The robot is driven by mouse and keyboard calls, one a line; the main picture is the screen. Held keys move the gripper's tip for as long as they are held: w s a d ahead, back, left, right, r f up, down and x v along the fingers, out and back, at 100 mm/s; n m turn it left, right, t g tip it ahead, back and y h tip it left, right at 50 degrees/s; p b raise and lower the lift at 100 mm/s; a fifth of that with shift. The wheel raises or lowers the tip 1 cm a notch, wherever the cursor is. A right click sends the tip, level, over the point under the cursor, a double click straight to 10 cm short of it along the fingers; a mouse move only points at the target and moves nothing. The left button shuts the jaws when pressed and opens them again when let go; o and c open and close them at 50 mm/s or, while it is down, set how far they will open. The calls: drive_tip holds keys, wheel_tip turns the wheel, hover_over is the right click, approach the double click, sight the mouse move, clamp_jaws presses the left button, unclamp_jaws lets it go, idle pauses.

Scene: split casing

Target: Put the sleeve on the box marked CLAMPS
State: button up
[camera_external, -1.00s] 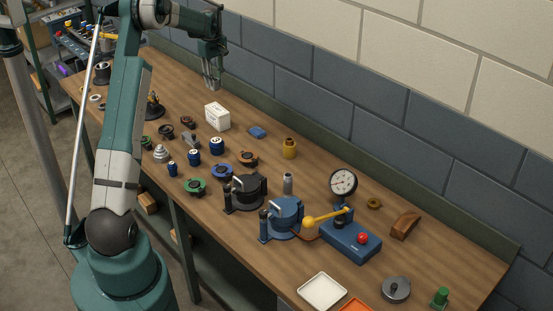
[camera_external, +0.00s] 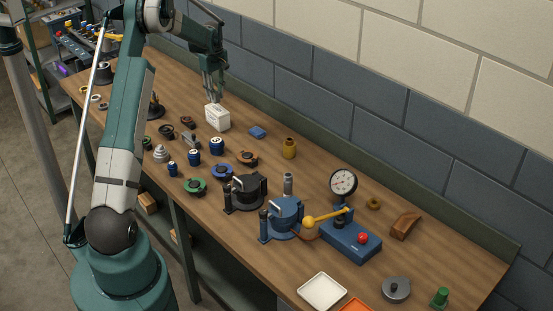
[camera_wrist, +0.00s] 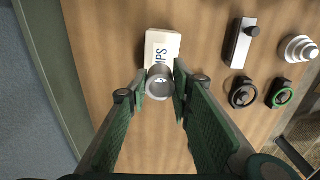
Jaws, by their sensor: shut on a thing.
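My gripper (camera_wrist: 160,85) is shut on a grey, hollow sleeve (camera_wrist: 159,82), held between its two fingers in the wrist view. The white box (camera_wrist: 162,46) lies just beyond the sleeve in that view. In the external view the gripper (camera_external: 214,98) hangs right over the same box (camera_external: 217,119). I cannot make out the sleeve clearly there, nor tell whether it touches the box.
A grey block with a knob (camera_wrist: 241,44), a stepped silver part (camera_wrist: 298,48) and dark rings lie right of the box in the wrist view. A blue block (camera_external: 257,132) lies right of it in the external view. Bare wood surrounds the box; the wall runs behind.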

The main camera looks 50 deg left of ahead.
sight(217, 109)
drive_tip(key=shift+f, duration=1.8)
drive_tip(key=shift+f, duration=0.15)
drive_tip(key=o, duration=1)
drive_tip(key=shift+c, duration=0.2)
wheel_tip(217, 109, up, 12)
drive_tip(key=shift+r, duration=0.2)
drive_tip(key=shift+d, duration=0.1)
